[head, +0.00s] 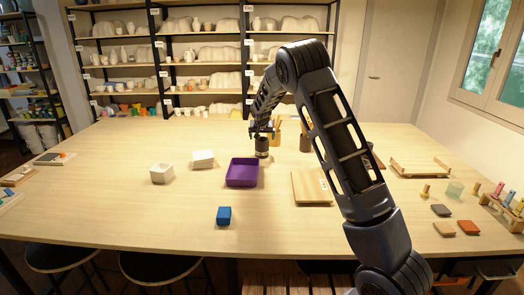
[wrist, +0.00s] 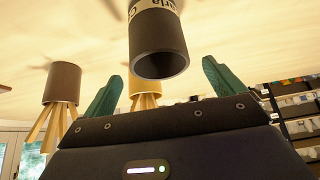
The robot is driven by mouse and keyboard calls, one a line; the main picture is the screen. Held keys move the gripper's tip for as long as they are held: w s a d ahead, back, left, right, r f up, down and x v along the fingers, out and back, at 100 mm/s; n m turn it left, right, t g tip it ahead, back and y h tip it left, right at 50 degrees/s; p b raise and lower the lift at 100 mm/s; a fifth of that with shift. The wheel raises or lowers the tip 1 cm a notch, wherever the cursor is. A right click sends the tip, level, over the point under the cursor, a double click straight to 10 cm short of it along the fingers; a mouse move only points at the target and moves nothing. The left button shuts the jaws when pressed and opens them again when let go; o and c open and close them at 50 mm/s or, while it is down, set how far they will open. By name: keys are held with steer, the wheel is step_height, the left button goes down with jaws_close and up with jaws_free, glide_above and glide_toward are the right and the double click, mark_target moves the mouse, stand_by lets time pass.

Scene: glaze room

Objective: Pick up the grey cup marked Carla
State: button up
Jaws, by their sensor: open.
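The grey cup marked Carla (wrist: 158,42) is dark grey with a pale name band; only the letters "arla" show clearly. It stands upright on the table in the head view (head: 262,148), left of my arm and behind the purple tray. The wrist view shows the scene upside down, with the cup's open rim facing me. My gripper (head: 262,131) is just above the cup. In the wrist view my gripper (wrist: 162,70) has its two green fingers spread, one to each side of the rim. I cannot tell whether the tips reach below the rim. Nothing is held.
A tan brush holder (wrist: 140,86) and a brown brush holder (wrist: 62,80) stand close behind the cup. The table's left front is mostly clear.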

steer(key=shift+x, duration=2.65)
steer(key=shift+s+f, duration=0.1)
steer(key=shift+s, duration=0.1)
steer(key=shift+c, duration=0.2)
steer(key=c, duration=1.2)
steer(key=shift+o, duration=0.2)
